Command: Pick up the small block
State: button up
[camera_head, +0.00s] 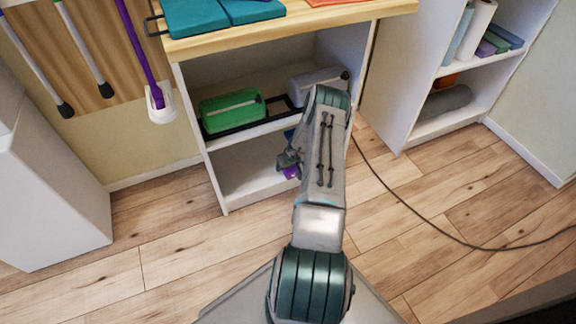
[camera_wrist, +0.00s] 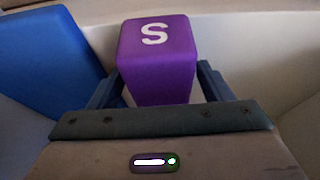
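The small block (camera_wrist: 157,62) is purple with a white letter S, and it stands upright between the two fingers of my gripper (camera_wrist: 160,90) in the wrist view. The fingers lie close along its left and right sides. Pale slivers show beside its lower part, and I cannot tell whether the fingers touch it. In the head view my gripper (camera_head: 289,160) reaches into the lower part of the white shelf unit, with a bit of purple (camera_head: 290,172) beside it. My arm hides much of that spot.
A larger blue object (camera_wrist: 48,62) stands close left of my gripper. The shelf unit (camera_head: 216,182) has a wooden top (camera_head: 290,27) and a green case (camera_head: 231,110) on its middle shelf. A dark cable (camera_head: 430,232) crosses the floor at right.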

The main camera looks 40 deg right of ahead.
jog(key=c, duration=0.8)
jog(key=shift+r, duration=0.2)
